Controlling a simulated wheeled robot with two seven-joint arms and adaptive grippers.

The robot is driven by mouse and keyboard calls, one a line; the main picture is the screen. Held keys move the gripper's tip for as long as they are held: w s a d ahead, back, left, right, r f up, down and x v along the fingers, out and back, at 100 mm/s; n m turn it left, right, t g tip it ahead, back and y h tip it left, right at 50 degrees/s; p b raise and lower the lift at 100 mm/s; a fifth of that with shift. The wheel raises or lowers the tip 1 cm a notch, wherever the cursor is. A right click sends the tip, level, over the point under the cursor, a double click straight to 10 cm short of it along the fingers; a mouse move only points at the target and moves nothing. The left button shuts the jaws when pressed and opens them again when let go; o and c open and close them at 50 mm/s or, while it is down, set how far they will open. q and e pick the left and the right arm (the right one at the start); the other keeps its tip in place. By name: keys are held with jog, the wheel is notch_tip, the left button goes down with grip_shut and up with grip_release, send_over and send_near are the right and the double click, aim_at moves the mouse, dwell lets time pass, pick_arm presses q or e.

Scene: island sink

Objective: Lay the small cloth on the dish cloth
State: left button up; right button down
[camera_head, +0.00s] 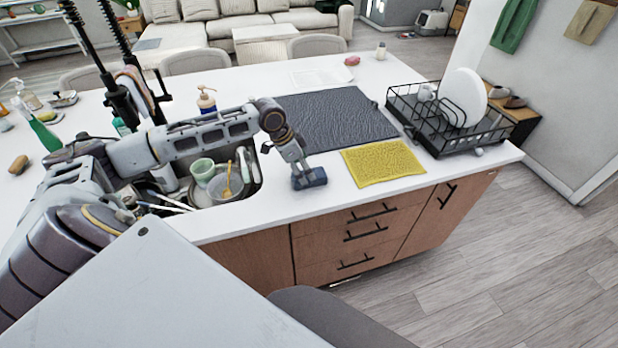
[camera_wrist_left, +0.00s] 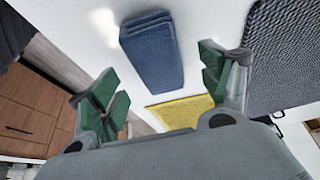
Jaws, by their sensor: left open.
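A folded blue cloth (camera_head: 311,179) lies on the white counter near its front edge, and it also shows in the left wrist view (camera_wrist_left: 152,52). A flat, textured yellow cloth (camera_head: 383,163) lies to its right, with a gap between them; part of it shows in the left wrist view (camera_wrist_left: 182,112). My left gripper (camera_wrist_left: 156,72) is open and empty, its green-padded fingers spread wide around the line of the blue cloth, apart from it. In the head view the left wrist hides part of the blue cloth. My right gripper is not in view.
A dark grey mat (camera_head: 335,118) lies behind the yellow cloth. A black dish rack (camera_head: 455,135) with white plates stands at the right. The sink (camera_head: 247,187) with dishes is left of the blue cloth.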

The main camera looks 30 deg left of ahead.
pick_arm(q)
jog(key=shift+x, duration=2.2)
jog(key=shift+w+d, duration=0.1)
jog(key=shift+d, duration=0.05)
jog(key=c, duration=1.2)
jog(key=shift+r, duration=0.1)
jog(key=shift+r, duration=4.95)
